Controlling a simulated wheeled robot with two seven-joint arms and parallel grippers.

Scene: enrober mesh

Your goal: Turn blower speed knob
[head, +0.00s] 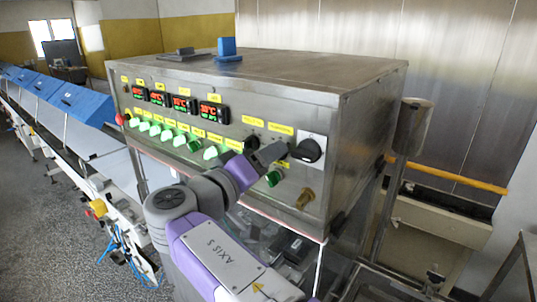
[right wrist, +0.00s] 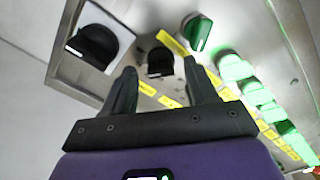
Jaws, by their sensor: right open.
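A small black knob (head: 251,144) sits on the steel control panel (head: 180,112), left of a larger black knob (head: 309,150) on a white plate. The yellow label text is too small to read, so I cannot tell by name which is the blower speed knob. My right gripper (head: 270,153) is in front of the panel at these knobs. In the right wrist view my right gripper (right wrist: 158,70) is open, with the small black knob (right wrist: 160,62) between and beyond its fingertips. Contact cannot be told. The larger knob (right wrist: 95,43) is outside the fingers. My left gripper is out of view.
A green knob (head: 274,177) and a brass fitting (head: 304,198) are below the black knobs. Lit green switches (head: 168,134) and red displays (head: 183,104) line the panel's left. A blue block (head: 227,47) is on top. A conveyor with blue covers (head: 82,104) runs left.

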